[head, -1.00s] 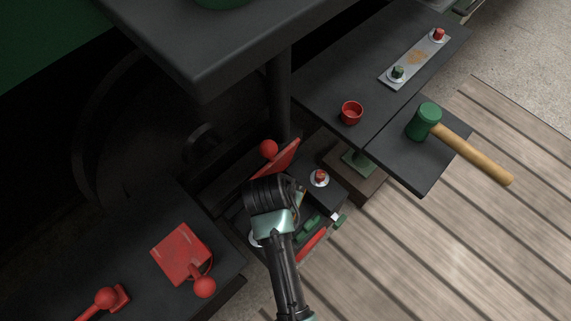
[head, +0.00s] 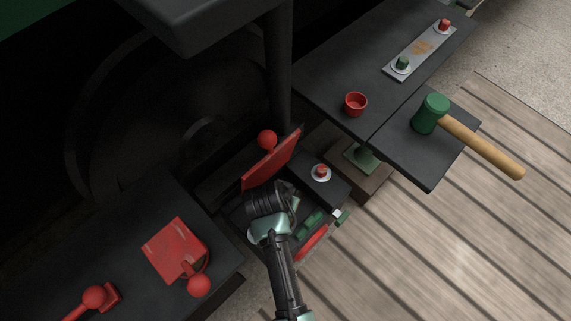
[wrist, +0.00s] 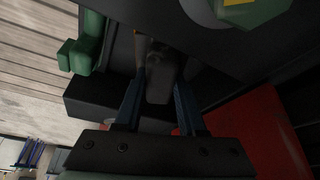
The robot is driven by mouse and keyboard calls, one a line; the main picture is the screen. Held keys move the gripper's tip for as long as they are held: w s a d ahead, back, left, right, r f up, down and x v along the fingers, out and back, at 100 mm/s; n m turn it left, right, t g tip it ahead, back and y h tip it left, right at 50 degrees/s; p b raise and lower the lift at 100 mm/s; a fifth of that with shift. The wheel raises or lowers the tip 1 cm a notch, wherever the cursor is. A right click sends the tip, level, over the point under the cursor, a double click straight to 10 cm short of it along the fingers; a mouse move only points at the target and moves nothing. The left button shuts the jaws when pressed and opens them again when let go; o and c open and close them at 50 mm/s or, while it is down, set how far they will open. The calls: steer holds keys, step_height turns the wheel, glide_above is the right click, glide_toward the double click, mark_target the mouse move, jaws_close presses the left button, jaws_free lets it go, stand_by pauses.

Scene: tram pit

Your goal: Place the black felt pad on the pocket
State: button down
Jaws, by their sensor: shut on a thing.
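My gripper (wrist: 158,100) is low over the dark open case under the dark overhang. In the wrist view its two blue fingers are closed on a dark grey-black piece (wrist: 158,78), which looks like the black felt pad. Its outline is hard to make out against the dark surroundings. In the head view my gripper (head: 268,200) hides the piece and part of the case. I cannot clearly pick out the pocket; the dark area around my gripper is in shadow.
A red panel (head: 271,160) stands tilted just behind my gripper; a red ball (head: 267,140) is beyond it. Green blocks (head: 309,223) and a red part (head: 312,243) lie at right. A red-topped knob (head: 321,173) is close by. A mallet (head: 432,114) lies on the right-hand shelf.

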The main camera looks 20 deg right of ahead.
steer(key=c, duration=0.5)
jaws_free()
steer(key=p+v, duration=0.4)
steer(key=v, duration=0.8)
steer(key=shift+r, duration=0.2)
steer(key=shift+w, duration=0.1)
